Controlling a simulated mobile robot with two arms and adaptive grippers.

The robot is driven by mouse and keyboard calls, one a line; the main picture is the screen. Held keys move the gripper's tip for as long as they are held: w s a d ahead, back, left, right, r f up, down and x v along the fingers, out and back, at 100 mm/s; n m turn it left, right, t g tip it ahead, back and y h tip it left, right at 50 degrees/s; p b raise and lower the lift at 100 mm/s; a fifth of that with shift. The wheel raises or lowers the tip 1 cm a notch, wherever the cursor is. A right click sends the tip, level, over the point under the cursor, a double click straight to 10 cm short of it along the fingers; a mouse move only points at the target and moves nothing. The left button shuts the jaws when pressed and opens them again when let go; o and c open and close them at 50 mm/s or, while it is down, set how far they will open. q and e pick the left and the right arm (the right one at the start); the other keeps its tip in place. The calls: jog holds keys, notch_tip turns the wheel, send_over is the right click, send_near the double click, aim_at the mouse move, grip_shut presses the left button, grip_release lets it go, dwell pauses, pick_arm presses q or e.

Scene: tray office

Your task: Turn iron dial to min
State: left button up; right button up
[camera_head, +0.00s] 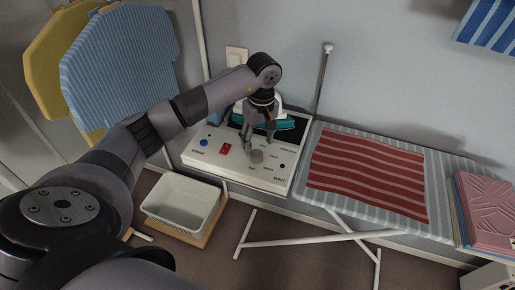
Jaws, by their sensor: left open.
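The iron station (200,160) is a white panel at the near end of the ironing board. It has a blue button (204,142), a red switch (225,149) and a grey round dial (257,156). The panel's small labels are too small to read, so the dial's setting cannot be told. A teal and white iron (283,124) rests at the back of the panel, partly hidden by my arm. My left gripper (250,147) is open and points down just above and beside the dial; contact cannot be told. My right gripper is not in view.
A striped ironing board (440,178) with a red striped cloth (368,174) extends right. A pink folded stack (485,210) lies at its right end. A white basin (181,203) sits low in front. Shirts (120,65) hang at left. A thin pole (322,80) rises behind the board.

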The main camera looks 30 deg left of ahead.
aim_at(257, 153)
pick_arm(q)
notch_tip(257, 153, down, 5)
jog(key=shift+s+f+p, duration=0.1)
jog(key=shift+p, duration=0.4)
jog(key=shift+c, duration=0.6)
jog(key=shift+a, duration=0.1)
jog(key=c, duration=1)
